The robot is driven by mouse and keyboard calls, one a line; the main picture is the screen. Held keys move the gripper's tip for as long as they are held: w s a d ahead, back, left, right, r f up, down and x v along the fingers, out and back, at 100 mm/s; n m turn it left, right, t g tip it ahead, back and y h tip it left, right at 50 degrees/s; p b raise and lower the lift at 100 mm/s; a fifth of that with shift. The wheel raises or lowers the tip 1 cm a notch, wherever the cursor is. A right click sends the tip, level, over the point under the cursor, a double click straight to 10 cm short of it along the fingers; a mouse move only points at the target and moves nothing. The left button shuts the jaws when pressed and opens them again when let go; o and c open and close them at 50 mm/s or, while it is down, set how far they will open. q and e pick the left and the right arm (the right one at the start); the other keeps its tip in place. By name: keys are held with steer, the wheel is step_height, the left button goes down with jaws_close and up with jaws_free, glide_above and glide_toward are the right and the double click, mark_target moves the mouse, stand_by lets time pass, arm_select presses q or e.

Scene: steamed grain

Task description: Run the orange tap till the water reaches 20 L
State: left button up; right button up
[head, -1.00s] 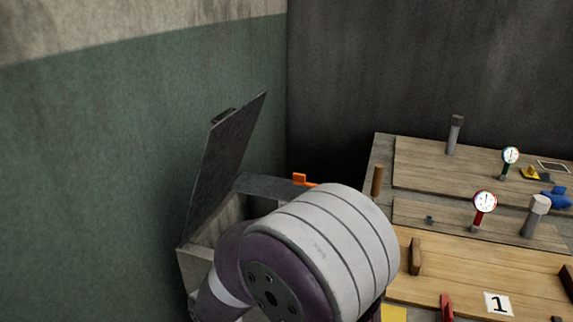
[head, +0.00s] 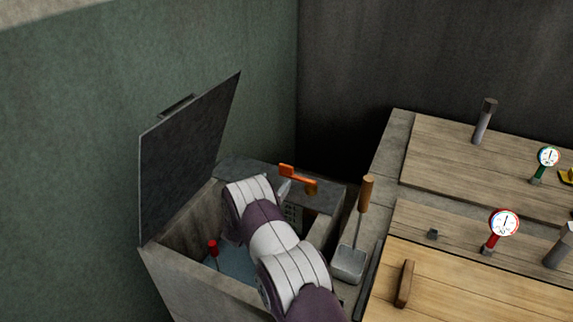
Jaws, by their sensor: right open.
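The orange tap handle (head: 298,178) sits at the back edge of an open grey tank (head: 205,280), with a brass-coloured part at its right end. My right arm reaches over the tank. My right gripper (head: 285,187) is mostly hidden by its own wrist; a small pale part of it shows just below the tap handle. It is open, and I cannot tell if it touches the handle. Blue-grey water (head: 238,264) shows low in the tank. My left gripper is out of view.
The tank's dark lid (head: 188,160) stands raised at the left. A red-topped rod (head: 213,248) stands inside the tank. A wooden-handled scoop (head: 349,262) rests to its right, beside a wooden-lidded bench with a red gauge (head: 503,223) and a green gauge (head: 547,158).

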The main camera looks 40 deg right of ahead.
mark_target(285, 167)
steer(key=b+x, duration=0.1)
steer(key=x, duration=0.9)
steer(key=shift+a, duration=0.1)
steer(key=c, duration=1.4)
steer(key=shift+s+a+r+n+t+y+p, duration=0.25)
steer(key=shift+a+n+t+y+p, duration=0.25)
steer(key=shift+n+t+p, duration=0.3)
steer(key=shift+s+a+f+n+t+y+p, duration=0.1)
steer(key=shift+s+a+n+t+y+p, duration=0.1)
steer(key=shift+n+t+y+p, duration=0.25)
steer(key=shift+s+a+n+t+y+p, duration=0.15)
steer(key=shift+s+t+y, duration=0.1)
steer(key=shift+t, duration=0.3)
steer(key=shift+s+a+f+n+t+y, duration=0.1)
steer(key=shift+s+a+n+t+y, duration=0.3)
steer(key=shift+n+t+y, duration=0.35)
steer(key=shift+s+a+n+t+y, duration=0.35)
steer(key=shift+n+t+y, duration=0.3)
steer(key=shift+y, duration=0.2)
steer(key=shift+s+a+n+t+y, duration=0.35)
steer(key=shift+n+t+y, duration=0.25)
steer(key=shift+y, duration=0.2)
